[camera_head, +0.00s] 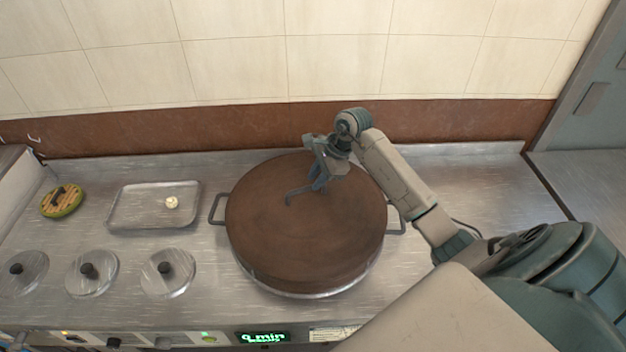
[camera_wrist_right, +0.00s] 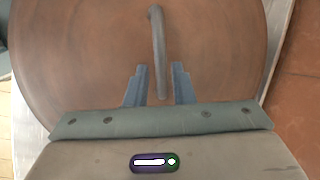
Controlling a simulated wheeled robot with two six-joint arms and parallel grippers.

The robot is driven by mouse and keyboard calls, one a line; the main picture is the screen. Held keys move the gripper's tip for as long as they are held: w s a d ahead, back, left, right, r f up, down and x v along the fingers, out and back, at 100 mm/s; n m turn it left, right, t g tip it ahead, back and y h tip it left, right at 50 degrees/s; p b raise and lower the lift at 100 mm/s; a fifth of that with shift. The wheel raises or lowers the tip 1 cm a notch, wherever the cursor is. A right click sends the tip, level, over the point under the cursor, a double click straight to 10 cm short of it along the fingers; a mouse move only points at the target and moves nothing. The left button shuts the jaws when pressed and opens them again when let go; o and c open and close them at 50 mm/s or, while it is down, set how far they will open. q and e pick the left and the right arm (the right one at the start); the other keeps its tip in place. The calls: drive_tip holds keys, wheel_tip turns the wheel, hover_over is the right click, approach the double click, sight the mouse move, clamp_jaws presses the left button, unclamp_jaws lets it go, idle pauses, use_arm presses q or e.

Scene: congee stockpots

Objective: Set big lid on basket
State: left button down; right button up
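The big lid (camera_head: 300,235) is a wide round brown disc with a bar handle (camera_head: 298,193). It lies over a broad metal pot or basket, of which a rim (camera_head: 318,294) and side handles (camera_head: 216,210) show; the inside is hidden. The lid also fills most of the right wrist view (camera_wrist_right: 75,60), with its bar handle (camera_wrist_right: 159,50) upright in the picture. My right gripper (camera_head: 317,184) is at the handle, above the lid. Its two blue fingers (camera_wrist_right: 159,86) stand on either side of the handle's near end, with gaps visible. My left gripper is not in view.
A metal tray (camera_head: 140,212) with a small pale item (camera_head: 172,202) stands left of the pot. A round yellow-green object (camera_head: 62,201) lies further left. Several small lids with black knobs (camera_head: 168,270) line the counter's front left. A wall (camera_head: 240,70) closes the back.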

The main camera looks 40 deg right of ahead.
drive_tip(key=p+v, duration=0.1)
drive_tip(key=v, duration=0.5)
drive_tip(key=shift+p, duration=0.35)
drive_tip(key=shift+s, duration=0.1)
idle(0.4)
